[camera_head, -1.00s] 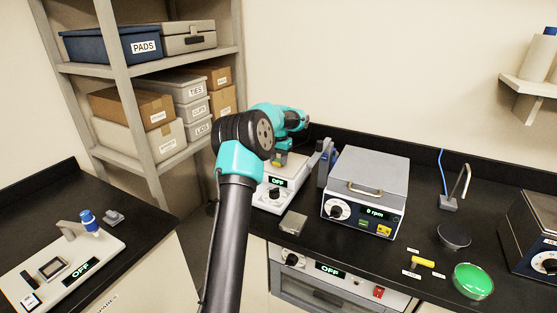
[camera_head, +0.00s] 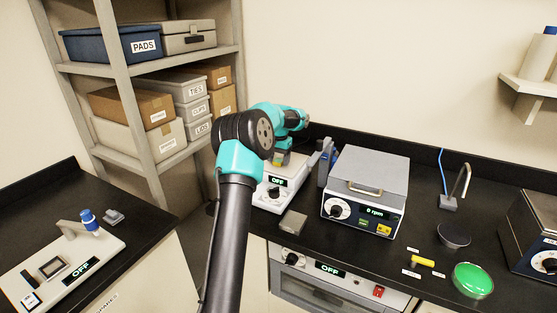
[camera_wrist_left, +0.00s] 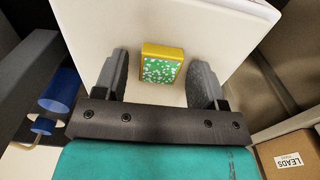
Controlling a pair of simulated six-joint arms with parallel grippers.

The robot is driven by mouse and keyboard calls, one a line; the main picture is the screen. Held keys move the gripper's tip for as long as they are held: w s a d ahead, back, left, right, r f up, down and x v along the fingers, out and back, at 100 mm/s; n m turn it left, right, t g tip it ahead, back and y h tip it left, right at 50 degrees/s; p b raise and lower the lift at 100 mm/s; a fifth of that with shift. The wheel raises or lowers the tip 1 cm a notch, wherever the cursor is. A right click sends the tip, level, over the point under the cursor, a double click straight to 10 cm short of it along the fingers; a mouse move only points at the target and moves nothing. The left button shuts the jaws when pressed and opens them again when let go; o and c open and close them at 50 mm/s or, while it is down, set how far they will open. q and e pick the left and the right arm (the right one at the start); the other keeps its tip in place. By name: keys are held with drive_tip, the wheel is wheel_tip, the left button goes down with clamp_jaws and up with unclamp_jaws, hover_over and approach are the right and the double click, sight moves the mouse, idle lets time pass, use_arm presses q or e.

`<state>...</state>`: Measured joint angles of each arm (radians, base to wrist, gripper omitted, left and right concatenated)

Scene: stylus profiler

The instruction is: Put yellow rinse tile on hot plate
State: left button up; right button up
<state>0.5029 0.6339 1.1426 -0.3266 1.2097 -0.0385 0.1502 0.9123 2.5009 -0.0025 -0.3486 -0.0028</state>
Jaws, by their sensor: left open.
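The yellow rinse tile (camera_wrist_left: 163,64), with a speckled green and white face, is on a pale flat surface in the left wrist view. That surface appears to be the top of the hot plate (camera_wrist_left: 210,28). My left gripper (camera_wrist_left: 165,76) is open, with one finger on each side of the tile and a gap at both. In the head view the hot plate (camera_head: 271,196) is a white unit with a knob and a display reading OFF. A bit of yellow tile (camera_head: 282,157) shows under my left gripper, partly hidden by my arm. My right gripper is not in view.
A grey-lidded spinner (camera_head: 365,180) reading 0 rpm stands right of the hot plate. A small grey block (camera_head: 292,222) lies in front. Shelves with boxes (camera_head: 150,105) stand behind left.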

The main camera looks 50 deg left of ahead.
sight(279, 161)
use_arm(q)
wheel_tip(279, 161, up, 12)
idle(0.5)
idle(0.4)
